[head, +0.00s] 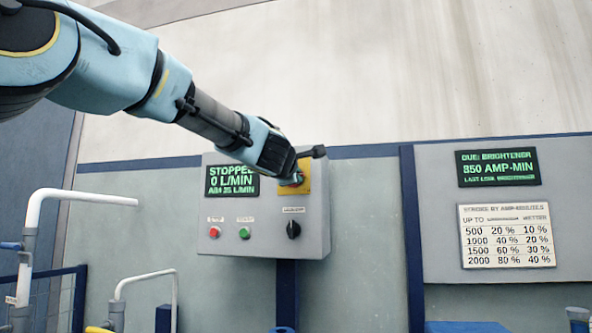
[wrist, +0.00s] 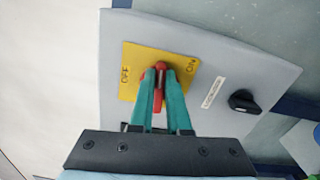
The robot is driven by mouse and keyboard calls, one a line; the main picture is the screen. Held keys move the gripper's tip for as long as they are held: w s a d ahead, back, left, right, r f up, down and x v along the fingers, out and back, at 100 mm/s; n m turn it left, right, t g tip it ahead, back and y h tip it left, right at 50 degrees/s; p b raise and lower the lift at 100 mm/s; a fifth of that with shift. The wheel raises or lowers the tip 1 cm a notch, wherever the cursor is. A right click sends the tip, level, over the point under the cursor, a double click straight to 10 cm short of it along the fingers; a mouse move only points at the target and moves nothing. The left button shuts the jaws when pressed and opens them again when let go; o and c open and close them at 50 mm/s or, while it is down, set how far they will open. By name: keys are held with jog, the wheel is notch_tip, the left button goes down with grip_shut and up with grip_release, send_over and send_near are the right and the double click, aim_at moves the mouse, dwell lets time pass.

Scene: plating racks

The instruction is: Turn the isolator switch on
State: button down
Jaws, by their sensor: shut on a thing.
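The isolator switch is a red handle (wrist: 160,76) on a yellow plate (wrist: 146,58) marked OFF and ON. In the wrist view the visible end of the handle lies between the two words; fingers cover much of the rest. My gripper (wrist: 160,72) has its teal fingers shut on the red handle, one on each side. In the head view my gripper (head: 291,181) reaches the yellow plate (head: 305,175) at the upper right of the grey control box (head: 268,242), and hides most of the switch.
The box also carries a display (head: 232,180) reading STOPPED, 0 L/MIN, a red button (head: 214,232), a green button (head: 244,232) and a black selector knob (head: 293,229) below the switch. A second panel (head: 436,210) stands to the right. White pipes (head: 62,192) rise at the left.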

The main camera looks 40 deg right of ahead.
jog(key=shift+f+m, duration=0.15)
jog(key=shift+m, duration=0.65)
jog(key=c, duration=0.9)
grip_release()
jog(key=b+v, duration=0.2)
jog(key=v, duration=0.8)
jog(key=shift+s+a+f, duration=0.1)
jog(key=shift+s+a, duration=0.05)
jog(key=shift+a, duration=0.2)
